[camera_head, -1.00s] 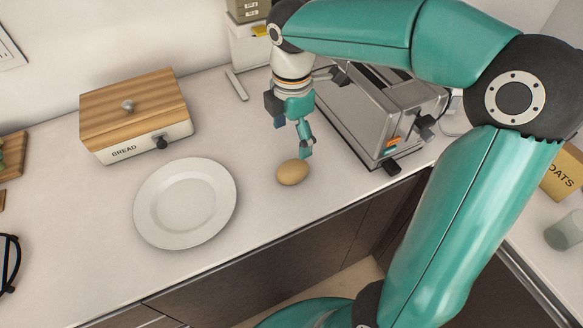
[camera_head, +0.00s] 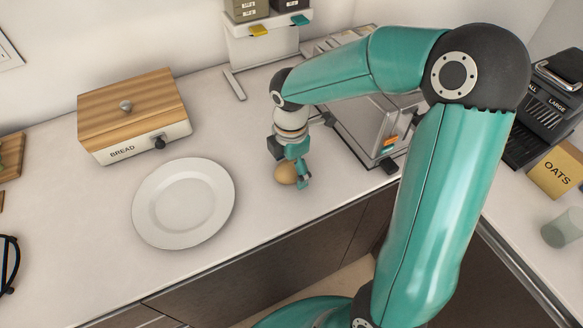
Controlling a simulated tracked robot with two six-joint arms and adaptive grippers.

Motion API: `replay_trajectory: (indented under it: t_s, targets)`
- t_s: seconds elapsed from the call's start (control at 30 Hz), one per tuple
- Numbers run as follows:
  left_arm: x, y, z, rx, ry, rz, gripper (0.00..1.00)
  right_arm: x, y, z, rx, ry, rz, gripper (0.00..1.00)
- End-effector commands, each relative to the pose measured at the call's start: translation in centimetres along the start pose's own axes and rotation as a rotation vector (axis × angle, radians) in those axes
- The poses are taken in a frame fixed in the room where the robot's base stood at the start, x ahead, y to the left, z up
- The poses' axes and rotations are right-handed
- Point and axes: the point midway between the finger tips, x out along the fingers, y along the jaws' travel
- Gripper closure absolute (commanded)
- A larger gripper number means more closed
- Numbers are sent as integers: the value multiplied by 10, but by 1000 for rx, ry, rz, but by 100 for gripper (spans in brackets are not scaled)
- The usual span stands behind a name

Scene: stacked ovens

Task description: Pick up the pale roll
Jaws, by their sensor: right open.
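The pale roll (camera_head: 285,174) is a small tan oval on the white counter, right of the plate. My right gripper (camera_head: 296,178) is open and lowered at the roll, with a teal finger in front of its right side. The finger hides part of the roll, and I cannot tell whether it touches it. My left gripper is not in view.
A white plate (camera_head: 183,203) lies left of the roll. A wooden-lidded bread box (camera_head: 135,117) stands behind the plate. A metal toaster (camera_head: 366,125) stands right of the roll, partly behind my arm. The counter's front edge runs close below the roll.

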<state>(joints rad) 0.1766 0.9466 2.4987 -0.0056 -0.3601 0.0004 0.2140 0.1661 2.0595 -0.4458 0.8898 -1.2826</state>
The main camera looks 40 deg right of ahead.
Motion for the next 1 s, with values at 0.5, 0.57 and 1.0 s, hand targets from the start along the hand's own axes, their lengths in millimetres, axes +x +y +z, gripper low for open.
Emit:
replay_trajectory:
  t_s: [0.5, 0.57, 1.0]
  targets:
    - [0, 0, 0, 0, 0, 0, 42, 0, 0, 0, -1, 0, 1, 74]
    - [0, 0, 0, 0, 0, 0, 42, -1, 0, 0, -1, 0, 1, 77]
    - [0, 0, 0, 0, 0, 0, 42, -11, 1, 0, -1, -1, 3, 77]
